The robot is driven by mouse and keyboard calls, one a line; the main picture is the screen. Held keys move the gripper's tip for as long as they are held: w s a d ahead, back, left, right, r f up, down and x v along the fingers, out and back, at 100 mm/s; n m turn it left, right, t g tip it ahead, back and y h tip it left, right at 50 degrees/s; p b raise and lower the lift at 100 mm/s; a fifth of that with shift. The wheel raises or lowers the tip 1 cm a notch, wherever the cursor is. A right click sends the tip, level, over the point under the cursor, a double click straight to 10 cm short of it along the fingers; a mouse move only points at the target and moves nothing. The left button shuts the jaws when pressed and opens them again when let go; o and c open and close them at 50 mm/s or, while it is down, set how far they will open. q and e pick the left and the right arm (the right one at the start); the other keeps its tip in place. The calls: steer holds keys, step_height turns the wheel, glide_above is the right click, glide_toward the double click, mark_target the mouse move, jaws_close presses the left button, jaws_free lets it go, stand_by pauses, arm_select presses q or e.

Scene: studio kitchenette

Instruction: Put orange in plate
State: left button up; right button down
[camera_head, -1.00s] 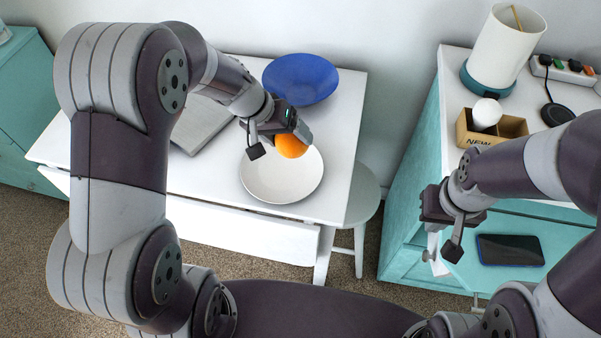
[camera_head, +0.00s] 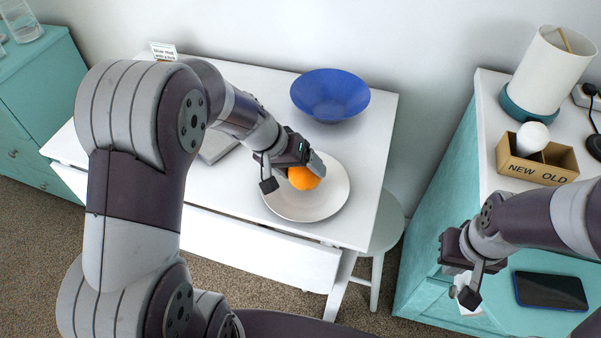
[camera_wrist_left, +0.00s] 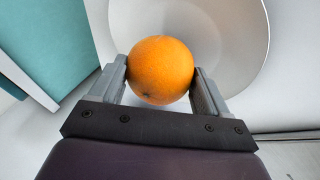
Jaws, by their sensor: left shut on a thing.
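The orange (camera_head: 303,179) is held between the two fingers of my left gripper (camera_head: 305,172). In the head view it overlaps the upper middle of the white round plate (camera_head: 327,204) on the white table. Whether the orange touches the plate cannot be told. In the left wrist view the orange (camera_wrist_left: 160,68) sits between both fingertips of the left gripper (camera_wrist_left: 162,78), with the plate (camera_wrist_left: 235,40) behind it. My right gripper (camera_head: 463,272) is far from the plate, in front of the teal cabinet at right; its jaw opening is unclear.
A blue bowl (camera_head: 330,97) stands behind the plate. A laptop-like grey object (camera_head: 217,147), partly hidden by my arm, lies to the left. A white stool (camera_head: 385,222) is beside the table. The teal cabinet (camera_head: 432,205) holds a lamp, a divided box (camera_head: 537,163) and a phone (camera_head: 550,290).

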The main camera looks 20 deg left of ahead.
arm_select(q)
steer(key=shift+w+f, duration=0.1)
steer(key=shift+f, duration=0.55)
steer(key=shift+f, duration=0.1)
steer(key=o, duration=1.1)
steer(key=shift+o, duration=0.2)
steer(key=shift+r, duration=0.4)
steer(key=p+v, duration=0.2)
steer(key=v, duration=0.9)
steer(key=s+f+g+y, duration=0.2)
steer(key=s+f+y, duration=0.4)
steer(key=s, duration=0.5)
step_height(320, 180, up, 13)
steer(key=h+p, duration=0.1)
steer(key=p, duration=1.3)
steer(key=shift+m+p, duration=0.3)
steer(key=shift+p, duration=0.05)
